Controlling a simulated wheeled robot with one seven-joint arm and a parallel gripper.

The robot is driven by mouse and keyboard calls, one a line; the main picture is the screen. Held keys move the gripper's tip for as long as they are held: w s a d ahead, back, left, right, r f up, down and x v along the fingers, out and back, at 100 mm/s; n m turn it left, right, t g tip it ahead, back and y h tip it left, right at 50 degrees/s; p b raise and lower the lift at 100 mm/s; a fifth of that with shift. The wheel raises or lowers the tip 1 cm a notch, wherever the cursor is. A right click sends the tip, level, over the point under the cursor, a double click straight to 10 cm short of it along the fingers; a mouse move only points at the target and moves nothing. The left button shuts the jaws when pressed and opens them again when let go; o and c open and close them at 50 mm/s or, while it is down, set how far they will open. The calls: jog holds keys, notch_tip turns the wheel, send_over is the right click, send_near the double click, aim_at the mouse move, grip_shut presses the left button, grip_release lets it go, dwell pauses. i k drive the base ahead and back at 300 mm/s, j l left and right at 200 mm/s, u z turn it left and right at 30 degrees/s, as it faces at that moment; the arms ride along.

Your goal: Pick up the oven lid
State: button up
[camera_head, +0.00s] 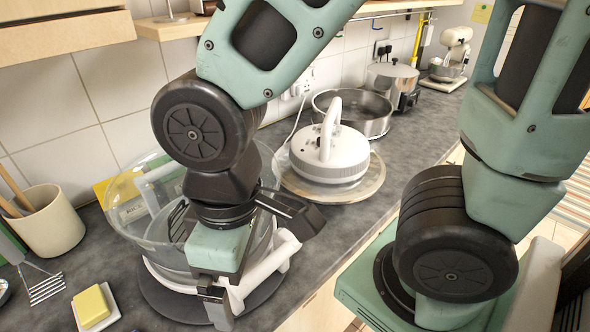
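The oven lid (329,156) is a white round unit with a ribbed side and a tall looped handle on top. It sits upright on a round board (362,187) on the counter, right of the middle of the head view. My gripper (215,299) is low and to the left of the lid, clear of it, in front of the glass oven bowl (128,222). The bowl stands in a white frame with handles. My wrist hides part of the bowl. The gripper's fingers overlap in this view, so their opening does not show.
A metal pan (362,125) stands just behind the lid, with a lidded pot (391,78) beyond. A cream utensil crock (47,222), a whisk-like masher (45,285) and a yellow block on a dish (92,306) are at left. A wooden shelf (172,28) overhangs the counter.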

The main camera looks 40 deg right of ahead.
aim_at(349, 175)
jog(key=l, duration=1.85)
